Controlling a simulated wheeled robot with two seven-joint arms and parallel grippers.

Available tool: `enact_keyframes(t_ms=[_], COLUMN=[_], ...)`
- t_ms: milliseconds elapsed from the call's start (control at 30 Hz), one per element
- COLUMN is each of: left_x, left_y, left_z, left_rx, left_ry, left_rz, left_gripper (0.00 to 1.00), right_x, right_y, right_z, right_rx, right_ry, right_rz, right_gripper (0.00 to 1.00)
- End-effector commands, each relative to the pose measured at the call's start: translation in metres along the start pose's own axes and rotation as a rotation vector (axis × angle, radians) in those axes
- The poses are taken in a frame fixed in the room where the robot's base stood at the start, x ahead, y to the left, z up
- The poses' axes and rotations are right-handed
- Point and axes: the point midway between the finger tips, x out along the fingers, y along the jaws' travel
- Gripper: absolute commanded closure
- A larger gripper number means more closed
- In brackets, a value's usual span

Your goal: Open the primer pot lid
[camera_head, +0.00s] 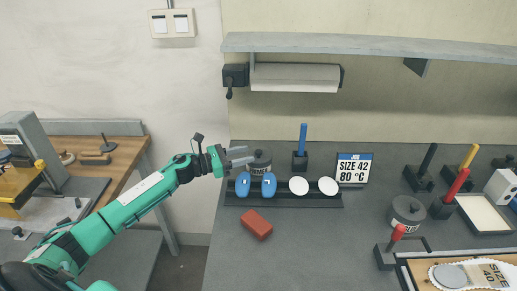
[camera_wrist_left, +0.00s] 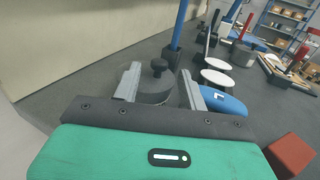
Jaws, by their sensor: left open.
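A dark grey round pot (camera_head: 262,168) with a knobbed lid stands at the back left of the grey bench. My left gripper (camera_head: 243,157) reaches it from the left, partly covering it. In the left wrist view my left gripper (camera_wrist_left: 160,85) is open, with the lid's black knob (camera_wrist_left: 159,66) between its fingers. The lid (camera_wrist_left: 153,90) sits on the pot; I cannot tell whether the fingers touch it. A second dark grey pot (camera_head: 406,215) with a label and a knobbed lid stands on the right; I cannot read which is the primer pot. My right gripper is not in view.
A dark rack (camera_head: 285,201) with blue pieces (camera_head: 269,186) and white discs (camera_head: 299,186) lies just in front of the pot. A blue-handled tool (camera_head: 303,139) stands close on its right. A red block (camera_head: 257,224) lies nearer. The bench centre is clear.

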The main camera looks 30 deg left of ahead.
Motion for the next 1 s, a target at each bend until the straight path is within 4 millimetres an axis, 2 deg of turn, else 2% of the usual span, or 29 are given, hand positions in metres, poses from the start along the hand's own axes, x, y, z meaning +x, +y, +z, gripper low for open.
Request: enact_keyframes(t_ms=[100, 333, 500, 767, 900, 1000], left_x=[0.021, 0.048, 0.055, 0.056, 0.056, 0.056], left_y=[0.000, 0.001, 0.000, 0.000, 0.000, 0.000], left_z=[0.004, 0.002, 0.000, 0.000, 0.000, 0.000], left_rx=[-0.001, 0.000, 0.000, 0.000, 0.000, 0.000], left_ry=[-0.003, -0.002, 0.000, 0.000, 0.000, 0.000], left_rz=[0.000, 0.001, 0.000, 0.001, 0.000, 0.001], left_gripper=[0.58, 0.58, 0.58, 0.58, 0.85, 1.00], right_x=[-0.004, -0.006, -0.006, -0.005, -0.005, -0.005], right_y=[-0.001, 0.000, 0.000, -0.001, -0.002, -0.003], right_z=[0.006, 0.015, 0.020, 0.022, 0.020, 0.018], right_rx=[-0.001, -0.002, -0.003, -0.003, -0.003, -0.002], right_ry=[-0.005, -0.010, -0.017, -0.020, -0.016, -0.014], right_rz=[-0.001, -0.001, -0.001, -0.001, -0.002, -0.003], right_gripper=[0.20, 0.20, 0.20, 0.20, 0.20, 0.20])
